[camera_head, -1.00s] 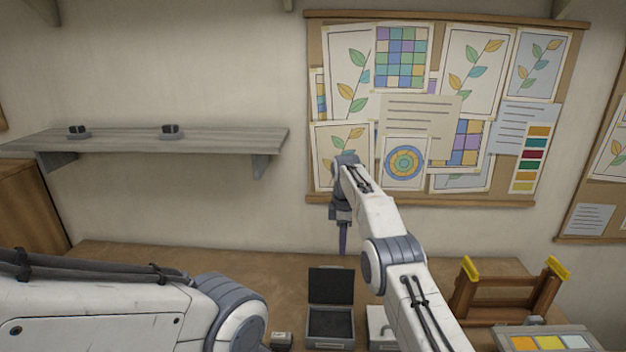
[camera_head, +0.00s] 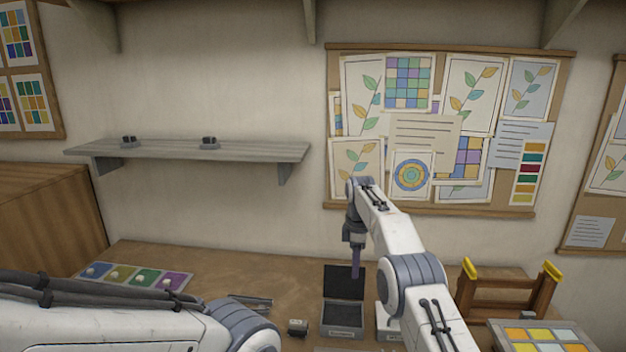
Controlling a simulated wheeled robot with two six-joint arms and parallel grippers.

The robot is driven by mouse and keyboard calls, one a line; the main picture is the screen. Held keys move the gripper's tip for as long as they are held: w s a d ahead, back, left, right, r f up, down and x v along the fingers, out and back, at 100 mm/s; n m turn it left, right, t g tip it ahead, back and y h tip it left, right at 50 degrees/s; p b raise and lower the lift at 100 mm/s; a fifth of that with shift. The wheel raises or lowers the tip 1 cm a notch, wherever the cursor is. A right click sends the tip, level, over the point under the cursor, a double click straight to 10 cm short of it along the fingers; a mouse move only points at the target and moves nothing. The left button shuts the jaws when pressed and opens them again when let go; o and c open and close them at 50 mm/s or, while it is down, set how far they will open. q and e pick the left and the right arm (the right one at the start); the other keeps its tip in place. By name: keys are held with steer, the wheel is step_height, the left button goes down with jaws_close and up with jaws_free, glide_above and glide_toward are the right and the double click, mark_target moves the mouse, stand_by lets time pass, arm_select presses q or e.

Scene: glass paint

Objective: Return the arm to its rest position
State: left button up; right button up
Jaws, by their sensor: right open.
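My right arm comes in from the lower right and reaches over the workbench. Its gripper (camera_head: 355,262) points down above the open dark-lidded box (camera_head: 343,318), in front of the raised lid, and looks empty. My left arm crosses the lower left of the view. Its gripper is out of the picture.
The brown workbench (camera_head: 215,272) carries a paint tray (camera_head: 135,277) at left, a small block (camera_head: 297,326), a wooden rack (camera_head: 510,290) with yellow-topped posts and a colour palette (camera_head: 545,338) at right. A grey shelf (camera_head: 185,150) with two small dark items hangs on the wall.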

steer(key=s+a+r+m+b, duration=0.25)
steer(key=s+a, duration=0.35)
steer(key=s, duration=0.5)
steer(key=s+a+r+m+b, duration=0.15)
steer(key=s+a+r, duration=0.25)
steer(key=s+a, duration=0.45)
arm_select(q)
step_height(320, 180, down, 6)
steer(key=b, duration=0.1)
steer(key=shift+w+b, duration=0.15)
steer(key=shift+b, duration=0.2)
arm_select(e)
steer(key=s+d+f+m, duration=0.1)
steer(key=s+d+f, duration=0.1)
steer(key=s, duration=0.7)
steer(key=s+d+f+m, duration=0.2)
steer(key=s+d+f, duration=0.1)
steer(key=s, duration=0.7)
steer(key=s+d+f+m+y, duration=0.1)
steer(key=s+d+f+m, duration=0.1)
steer(key=s, duration=0.7)
steer(key=shift+s+d+f+g, duration=0.15)
steer(key=shift+s+d+g, duration=0.05)
steer(key=shift+d+g, duration=0.15)
